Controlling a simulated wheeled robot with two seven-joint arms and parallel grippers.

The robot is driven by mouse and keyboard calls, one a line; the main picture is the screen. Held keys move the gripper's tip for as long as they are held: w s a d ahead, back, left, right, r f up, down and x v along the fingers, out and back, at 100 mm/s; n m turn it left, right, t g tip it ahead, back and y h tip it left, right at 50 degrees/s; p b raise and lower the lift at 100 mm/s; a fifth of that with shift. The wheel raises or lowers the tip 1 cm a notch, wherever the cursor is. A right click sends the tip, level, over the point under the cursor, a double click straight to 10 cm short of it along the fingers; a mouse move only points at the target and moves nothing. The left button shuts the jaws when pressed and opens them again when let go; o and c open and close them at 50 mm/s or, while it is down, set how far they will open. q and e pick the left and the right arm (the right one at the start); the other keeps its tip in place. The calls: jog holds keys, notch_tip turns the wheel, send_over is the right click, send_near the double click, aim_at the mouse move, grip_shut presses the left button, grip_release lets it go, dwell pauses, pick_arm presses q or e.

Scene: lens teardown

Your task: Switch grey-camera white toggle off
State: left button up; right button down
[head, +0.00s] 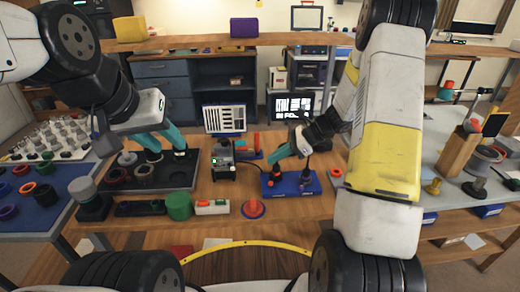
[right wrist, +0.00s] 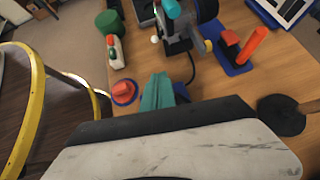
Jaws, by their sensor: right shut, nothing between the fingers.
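The grey camera (head: 222,158) stands upright near the middle of the table, in front of a striped chart. In the right wrist view the grey camera (right wrist: 176,28) is at the top, and a small white toggle knob (right wrist: 154,39) sticks out at its lower left side. Which way the toggle is set is too small to tell. My right gripper (head: 277,153) is to the right of the camera, apart from it, with its teal fingers shut and empty; they also show in the right wrist view (right wrist: 157,92). My left gripper (head: 164,146) is open over the black tray.
The black tray (head: 185,181) holds dark rings at left. A blue block base (head: 305,185) is below my right gripper. A green cylinder (head: 179,206), a white box with coloured buttons (head: 212,207) and a red knob on a blue disc (head: 253,209) line the front edge. A cable trails from the camera.

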aim_at(232, 168)
jog(key=x, duration=0.9)
jog(key=shift+s+d, duration=0.1)
jog(key=shift+w+a+r, duration=0.1)
jog(key=shift+a+r, duration=0.1)
jog(key=shift+a, duration=0.4)
jog(key=shift+w+a+r, duration=0.1)
jog(key=shift+a+r, duration=0.05)
jog(key=shift+a, duration=0.45)
jog(key=shift+w+a+r, duration=0.15)
jog(key=shift+a, duration=0.45)
